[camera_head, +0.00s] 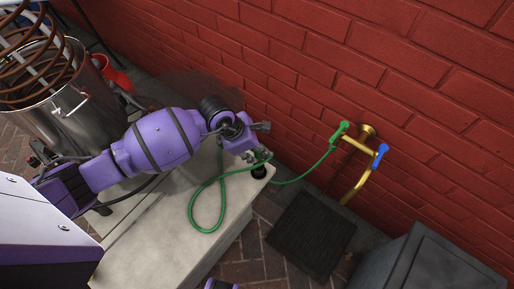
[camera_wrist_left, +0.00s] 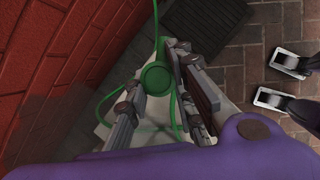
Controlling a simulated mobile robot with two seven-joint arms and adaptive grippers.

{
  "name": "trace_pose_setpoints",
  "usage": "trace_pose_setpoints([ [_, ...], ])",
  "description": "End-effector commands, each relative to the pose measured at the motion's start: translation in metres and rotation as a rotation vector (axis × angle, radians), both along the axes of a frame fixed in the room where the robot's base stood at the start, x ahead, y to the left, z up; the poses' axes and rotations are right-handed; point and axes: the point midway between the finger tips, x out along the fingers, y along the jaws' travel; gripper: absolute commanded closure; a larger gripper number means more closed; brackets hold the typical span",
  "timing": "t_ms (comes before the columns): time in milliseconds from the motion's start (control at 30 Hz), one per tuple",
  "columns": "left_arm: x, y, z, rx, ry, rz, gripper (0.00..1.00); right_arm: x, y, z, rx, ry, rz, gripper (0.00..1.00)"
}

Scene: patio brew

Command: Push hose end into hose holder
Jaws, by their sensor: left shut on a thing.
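The green hose (camera_head: 222,198) runs from the green tap fitting on the wall to my left gripper (camera_head: 262,155), with a loop hanging over the pale counter. My left gripper is shut on the hose end, whose round green face (camera_wrist_left: 155,78) shows between the fingers in the left wrist view. A small black cup-like piece (camera_head: 259,173), seemingly the hose holder, sits at the counter's corner just below the gripper. I cannot tell whether the hose end touches it. My right gripper (camera_wrist_left: 272,80) shows at the right of the left wrist view, fingers apart and empty.
The pale counter (camera_head: 165,245) ends close to the brick wall (camera_head: 300,85). A brass tap (camera_head: 355,145) with green and blue handles is on the wall. A dark mat (camera_head: 312,235) and grey box (camera_head: 440,265) are right. A steel pot (camera_head: 75,115) stands left.

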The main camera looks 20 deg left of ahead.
Motion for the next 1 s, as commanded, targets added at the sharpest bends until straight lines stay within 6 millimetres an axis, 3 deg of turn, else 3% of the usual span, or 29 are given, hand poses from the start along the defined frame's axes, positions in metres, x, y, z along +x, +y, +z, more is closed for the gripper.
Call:
trace_pose_setpoints([
  [1000,0.001,-0.001,-0.011,-0.001,-0.002,-0.001,1.00,-0.005,-0.001,-0.008,-0.002,0.012,-0.002,0.56],
])
